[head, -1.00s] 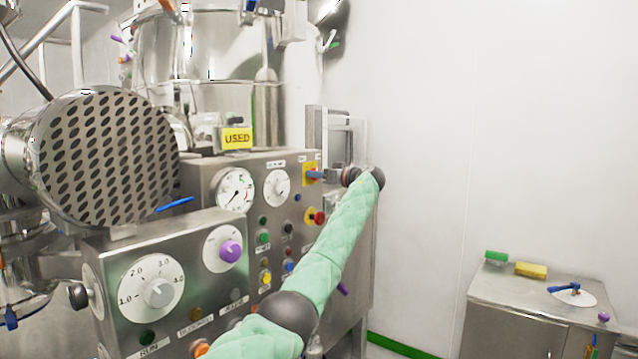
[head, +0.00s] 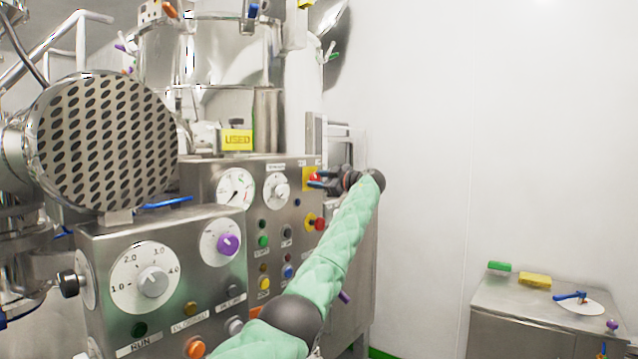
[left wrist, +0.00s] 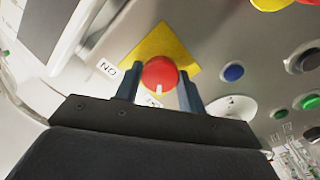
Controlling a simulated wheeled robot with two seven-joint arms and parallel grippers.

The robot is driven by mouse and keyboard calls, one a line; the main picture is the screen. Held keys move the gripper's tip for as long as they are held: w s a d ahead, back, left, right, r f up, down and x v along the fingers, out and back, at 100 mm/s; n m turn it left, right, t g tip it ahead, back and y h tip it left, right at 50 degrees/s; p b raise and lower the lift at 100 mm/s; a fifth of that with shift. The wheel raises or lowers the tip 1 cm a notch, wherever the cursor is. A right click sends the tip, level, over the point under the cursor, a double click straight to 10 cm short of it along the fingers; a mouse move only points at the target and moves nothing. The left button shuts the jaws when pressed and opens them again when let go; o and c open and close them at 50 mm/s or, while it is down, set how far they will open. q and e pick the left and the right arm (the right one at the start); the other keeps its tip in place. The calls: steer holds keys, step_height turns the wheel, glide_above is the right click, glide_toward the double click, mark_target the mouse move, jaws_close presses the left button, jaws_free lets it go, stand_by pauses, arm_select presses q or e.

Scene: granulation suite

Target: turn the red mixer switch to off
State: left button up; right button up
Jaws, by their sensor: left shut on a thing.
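The red mixer switch (left wrist: 159,71) is a round red knob on a yellow square plate (left wrist: 166,44), seen in the left wrist view. Its white mark points down in that picture, towards a label partly hidden below. Another label (left wrist: 107,69) sits left of the plate. My left gripper (left wrist: 158,82) has one blue-grey finger on each side of the knob and is shut on it. In the head view the gripper (head: 314,179) is at the panel's upper right, covering most of the knob; the yellow plate (head: 307,173) shows behind it. My right gripper is not in view.
A red and yellow button (head: 318,222) sits below the switch, with several coloured buttons and a dial (head: 276,190) to the left. A second control box (head: 180,300) stands nearer.

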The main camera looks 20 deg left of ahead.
arm_select(q)
steer(key=shift+r, duration=0.15)
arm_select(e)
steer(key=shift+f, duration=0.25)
arm_select(q)
steer(key=o, duration=1)
steer(key=shift+c, duration=0.2)
steer(key=shift+d+f, duration=0.2)
steer(key=shift+d, duration=0.05)
steer(key=b+v, duration=0.1)
steer(key=v, duration=0.6)
steer(key=shift+b, duration=0.3)
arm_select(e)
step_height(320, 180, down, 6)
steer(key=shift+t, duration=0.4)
arm_select(q)
steer(key=shift+r, duration=0.1)
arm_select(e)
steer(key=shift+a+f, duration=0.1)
